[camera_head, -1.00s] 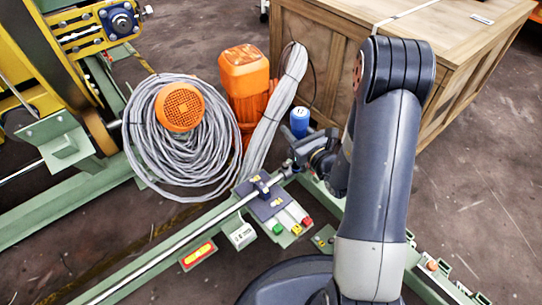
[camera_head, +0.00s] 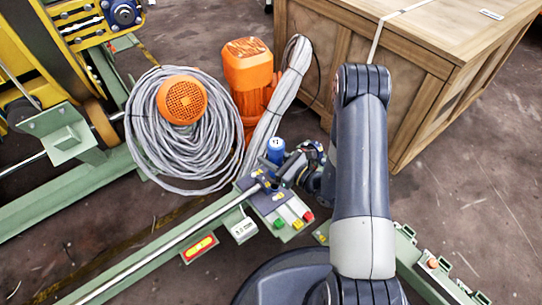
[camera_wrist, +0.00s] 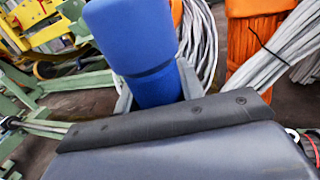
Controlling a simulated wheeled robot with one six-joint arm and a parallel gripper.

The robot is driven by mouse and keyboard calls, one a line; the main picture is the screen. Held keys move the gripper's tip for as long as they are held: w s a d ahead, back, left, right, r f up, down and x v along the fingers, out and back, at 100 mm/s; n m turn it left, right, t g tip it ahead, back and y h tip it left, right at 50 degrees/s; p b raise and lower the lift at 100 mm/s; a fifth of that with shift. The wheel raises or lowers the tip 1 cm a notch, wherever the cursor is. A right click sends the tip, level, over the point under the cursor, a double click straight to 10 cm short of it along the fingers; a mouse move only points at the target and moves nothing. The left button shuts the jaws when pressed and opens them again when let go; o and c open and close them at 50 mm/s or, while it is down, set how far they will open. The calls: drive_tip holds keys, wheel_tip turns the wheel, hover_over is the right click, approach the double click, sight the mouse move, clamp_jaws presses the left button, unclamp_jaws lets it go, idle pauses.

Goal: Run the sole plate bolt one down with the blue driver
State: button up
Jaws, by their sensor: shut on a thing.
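The blue driver (camera_head: 276,147) stands upright in my gripper (camera_head: 282,172), above the far end of the green rail by the dark plate. In the wrist view the blue driver (camera_wrist: 135,45) rises large from between the jaws, and its lower end is hidden behind the gripper body. My gripper is shut on it. The dark sole plate (camera_head: 270,200) sits on the green rail, with small yellow marks on it. I cannot make out bolt one or whether the driver's tip touches anything.
Red, yellow and green blocks (camera_head: 296,214) lie just in front of the plate. A grey cable coil (camera_head: 150,150) and an orange motor (camera_head: 248,70) stand behind. A wooden crate (camera_head: 420,70) fills the back right. A white tag block (camera_head: 243,229) hangs at the rail's near side.

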sight(271, 173)
drive_tip(key=shift+f+b, duration=0.1)
drive_tip(key=shift+b, duration=0.2)
wheel_tip(271, 173, down, 6)
drive_tip(key=b, duration=0.5)
drive_tip(key=shift+f+b, duration=1.15)
drive_tip(key=shift+f, duration=0.15)
idle(2.4)
drive_tip(key=shift+r+p, duration=1.75)
drive_tip(key=shift+r, duration=0.85)
